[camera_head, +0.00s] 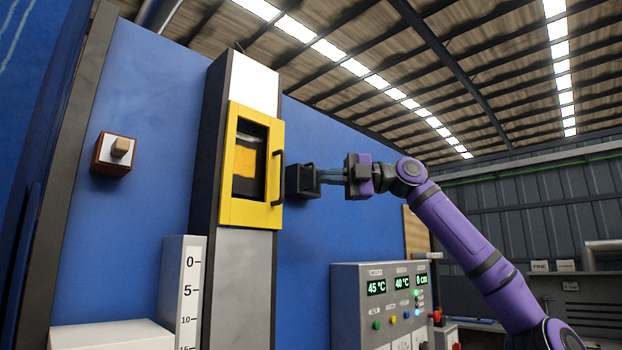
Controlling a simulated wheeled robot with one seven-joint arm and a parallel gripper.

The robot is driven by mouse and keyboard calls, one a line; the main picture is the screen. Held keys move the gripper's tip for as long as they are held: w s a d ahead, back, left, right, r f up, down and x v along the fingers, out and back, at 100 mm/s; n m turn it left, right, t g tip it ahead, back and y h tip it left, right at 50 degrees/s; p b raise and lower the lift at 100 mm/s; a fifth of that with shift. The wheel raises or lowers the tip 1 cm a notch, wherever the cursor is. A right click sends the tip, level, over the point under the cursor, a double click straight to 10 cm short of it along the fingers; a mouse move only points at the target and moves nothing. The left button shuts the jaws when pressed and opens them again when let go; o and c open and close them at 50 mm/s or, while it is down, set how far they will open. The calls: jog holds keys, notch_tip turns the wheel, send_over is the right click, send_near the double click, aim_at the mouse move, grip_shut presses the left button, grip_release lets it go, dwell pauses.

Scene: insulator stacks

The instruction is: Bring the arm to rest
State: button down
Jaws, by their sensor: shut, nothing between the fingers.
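My gripper (303,181) is in the middle of the camera_head view, at the end of my purple arm (455,232). The arm reaches in from the lower right and is raised and stretched out toward the left. The gripper is shut and I see nothing held in it. It is close to the right side of a yellow-framed door (251,213) with a dark handle (277,178). Whether the gripper touches the handle or stands apart from it, I cannot tell.
The yellow door sits on a grey and black column (245,266) against a blue wall (160,235). A control box (372,318) with green readouts stands below the arm. A numbered scale (188,262) and a white block (110,337) are at lower left. The space above the arm looks free.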

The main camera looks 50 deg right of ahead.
jog(key=v, duration=0.6)
jog(key=shift+w+d, duration=0.25)
jog(key=s+a+f+m+h, duration=0.25)
jog(key=s+a+m, duration=0.35)
jog(key=a, duration=0.7)
jog(key=s+a+f+m+g+h, duration=0.15)
jog(key=a+f+m+h, duration=0.3)
jog(key=a+f, duration=0.5)
jog(key=w+a+f+m+g+h, duration=0.1)
jog(key=a+f+m+g+h, duration=0.1)
jog(key=f+m, duration=0.6)
jog(key=w+a+f+m+g+h, duration=0.1)
jog(key=a+f+m+g+h, duration=0.2)
jog(key=f+m, duration=0.5)
notch_tip(320, 180, down, 12)
jog(key=shift+w+a+r+m+g+h, duration=0.1)
jog(key=shift+w+a+m+g+h, duration=0.3)
jog(key=shift+a, duration=0.2)
